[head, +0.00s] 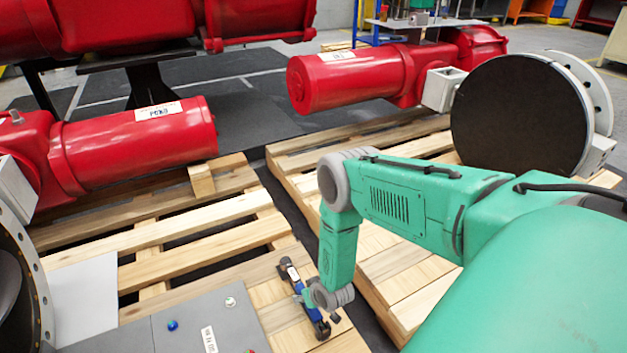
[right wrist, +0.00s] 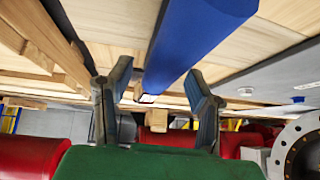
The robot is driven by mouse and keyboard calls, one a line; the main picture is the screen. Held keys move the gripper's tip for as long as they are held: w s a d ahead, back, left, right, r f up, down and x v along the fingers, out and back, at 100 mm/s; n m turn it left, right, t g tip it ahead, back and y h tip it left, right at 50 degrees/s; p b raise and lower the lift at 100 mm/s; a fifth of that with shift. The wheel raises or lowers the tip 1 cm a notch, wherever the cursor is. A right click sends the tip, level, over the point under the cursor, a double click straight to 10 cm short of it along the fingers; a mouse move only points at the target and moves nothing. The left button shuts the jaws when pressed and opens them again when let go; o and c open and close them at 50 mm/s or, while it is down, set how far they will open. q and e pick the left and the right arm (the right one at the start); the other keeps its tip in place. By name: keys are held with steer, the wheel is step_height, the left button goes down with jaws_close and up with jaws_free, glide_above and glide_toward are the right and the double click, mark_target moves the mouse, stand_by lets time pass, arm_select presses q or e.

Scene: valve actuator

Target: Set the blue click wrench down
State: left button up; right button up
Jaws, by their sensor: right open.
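The blue click wrench (right wrist: 195,45) shows in the right wrist view as a long blue bar coming in from the top, its near end lying between the two dark fingers of my right gripper (right wrist: 158,70). The fingers are spread, with a gap on each side of the bar. In the head view a slim tool with blue parts, which looks like the wrench (head: 321,327), lies at a slant by the wooden slats beside my right wrist. The right fingers are small and hard to make out there. My left gripper is not in view.
Wooden pallets (head: 190,237) carry red actuators (head: 135,143) and a large dark disc (head: 520,115). A grey control box (head: 205,320) with buttons is left of the tool. A white sheet (head: 82,298) lies further left.

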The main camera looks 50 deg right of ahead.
steer(key=v, duration=0.9)
steer(key=shift+s+r, duration=0.15)
steer(key=shift+r, duration=0.15)
steer(key=s+a+r+n+g+y, duration=0.2)
steer(key=s+a+r+g, duration=0.15)
steer(key=s+a, duration=0.45)
steer(key=s+a+r+n+g, duration=0.2)
steer(key=s+a+r+g, duration=0.1)
steer(key=s+r, duration=0.7)
step_height(320, 180, up, 17)
steer(key=s+p, duration=0.1)
steer(key=p, duration=1.7)
steer(key=shift+s+a+h, duration=0.15)
steer(key=shift+s+h, duration=0.15)
steer(key=shift+h, duration=0.1)
steer(key=shift+f, duration=0.1)
